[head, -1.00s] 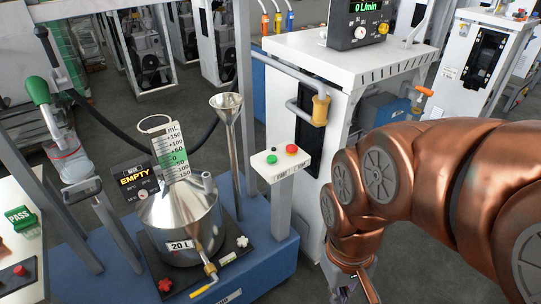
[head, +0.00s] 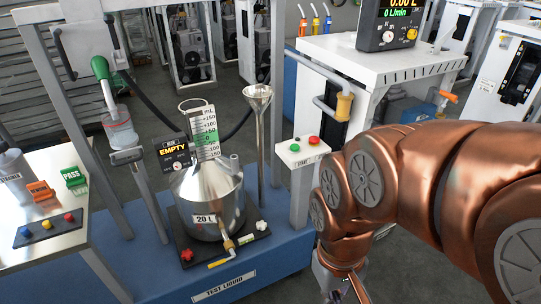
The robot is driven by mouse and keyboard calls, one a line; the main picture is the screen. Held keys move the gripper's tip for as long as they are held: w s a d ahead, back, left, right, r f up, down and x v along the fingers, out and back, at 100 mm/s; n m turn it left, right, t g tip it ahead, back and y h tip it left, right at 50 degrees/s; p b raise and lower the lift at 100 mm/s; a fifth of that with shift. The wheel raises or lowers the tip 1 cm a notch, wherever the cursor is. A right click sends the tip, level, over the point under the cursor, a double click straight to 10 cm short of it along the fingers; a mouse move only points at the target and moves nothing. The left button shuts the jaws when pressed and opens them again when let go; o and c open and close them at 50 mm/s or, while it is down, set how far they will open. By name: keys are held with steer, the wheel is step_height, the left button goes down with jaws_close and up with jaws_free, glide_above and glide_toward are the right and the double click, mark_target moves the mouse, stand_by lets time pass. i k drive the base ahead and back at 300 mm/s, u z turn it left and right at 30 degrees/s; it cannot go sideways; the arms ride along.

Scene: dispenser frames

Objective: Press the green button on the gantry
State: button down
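The green button (head: 295,148) sits on the sloped top of a small white box (head: 302,158) on a grey post, beside a red button (head: 314,140). The box stands at the right end of the blue base (head: 277,262), near the grey gantry frame. My gripper (head: 345,292) hangs at the bottom of the head view, below and right of the box and apart from it. Its fingertips are partly cut off by the lower edge, so I cannot tell if it is open or shut.
A steel 20 L vessel (head: 208,188) with a scale and funnel (head: 257,95) stands left of the box. A white cabinet (head: 385,58) is behind it. A side table (head: 55,243) at left carries several colored buttons. Grey floor shows right of the base.

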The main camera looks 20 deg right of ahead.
mark_target(293, 147)
steer(key=u, duration=0.85)
steer(key=k, duration=1.1)
steer(key=u, duration=0.8)
steer(key=i, duration=1.8)
steer(key=z, duration=1.45)
steer(key=i, duration=0.75)
steer(key=z, duration=0.85)
